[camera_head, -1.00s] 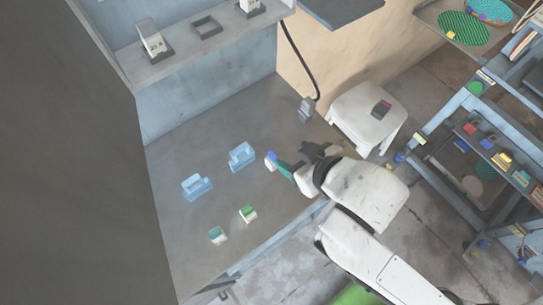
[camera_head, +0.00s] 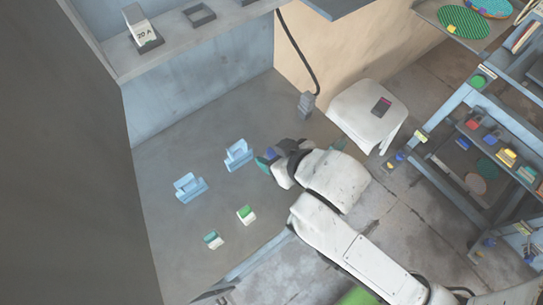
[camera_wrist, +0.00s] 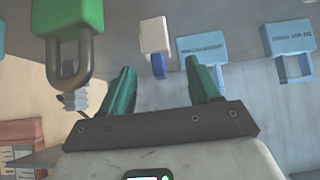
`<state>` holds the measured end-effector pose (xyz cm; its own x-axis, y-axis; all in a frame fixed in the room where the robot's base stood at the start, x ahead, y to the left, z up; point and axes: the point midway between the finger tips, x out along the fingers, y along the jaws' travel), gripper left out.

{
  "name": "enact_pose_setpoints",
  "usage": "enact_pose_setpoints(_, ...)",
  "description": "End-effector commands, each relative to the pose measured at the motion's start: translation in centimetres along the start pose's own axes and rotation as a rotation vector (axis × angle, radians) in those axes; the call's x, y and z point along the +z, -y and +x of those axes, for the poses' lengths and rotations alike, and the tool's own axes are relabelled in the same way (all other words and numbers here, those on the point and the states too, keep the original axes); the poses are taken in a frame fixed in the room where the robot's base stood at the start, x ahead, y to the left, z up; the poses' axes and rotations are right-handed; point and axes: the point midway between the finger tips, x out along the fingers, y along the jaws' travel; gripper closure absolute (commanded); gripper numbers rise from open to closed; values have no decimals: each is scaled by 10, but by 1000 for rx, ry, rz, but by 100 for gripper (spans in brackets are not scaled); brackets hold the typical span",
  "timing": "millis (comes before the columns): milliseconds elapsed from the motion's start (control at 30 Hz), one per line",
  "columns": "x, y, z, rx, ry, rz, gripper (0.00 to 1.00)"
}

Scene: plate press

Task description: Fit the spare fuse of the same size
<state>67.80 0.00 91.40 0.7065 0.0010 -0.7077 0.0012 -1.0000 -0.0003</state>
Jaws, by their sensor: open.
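My gripper (camera_wrist: 161,68) is open, its two teal fingers apart. In the wrist view a white block with a blue end (camera_wrist: 154,36) lies ahead, lined up with the gap between the fingertips; I cannot tell its distance. In the head view its blue part (camera_head: 270,153) shows beside my gripper, which hides the rest. Two light-blue holders (camera_head: 238,155) (camera_head: 189,187) stand on the bench, and both also show in the wrist view (camera_wrist: 201,45) (camera_wrist: 288,38), with lettering too small to read. Two small green-and-white blocks (camera_head: 246,214) (camera_head: 213,240) lie nearer the bench's front.
A white piece marked "20 A" (camera_head: 139,25) stands on the shelf beside a dark square frame (camera_head: 199,15). A green padlock-like thing (camera_wrist: 70,18) looms at the wrist view's upper left. A grey plug on a cable (camera_head: 306,104) and a white stool (camera_head: 366,112) are beyond my gripper.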

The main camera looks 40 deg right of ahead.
Motion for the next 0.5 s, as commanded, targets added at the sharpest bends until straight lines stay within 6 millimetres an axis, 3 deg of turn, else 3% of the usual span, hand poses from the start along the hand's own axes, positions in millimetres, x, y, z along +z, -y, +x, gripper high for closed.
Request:
enact_pose_setpoints(200,0,0,22,1,-1,1,38)
enact_pose_setpoints(433,0,0,23,0,-1,1,38)
enact_pose_setpoints(500,0,0,23,0,-1,1,44)
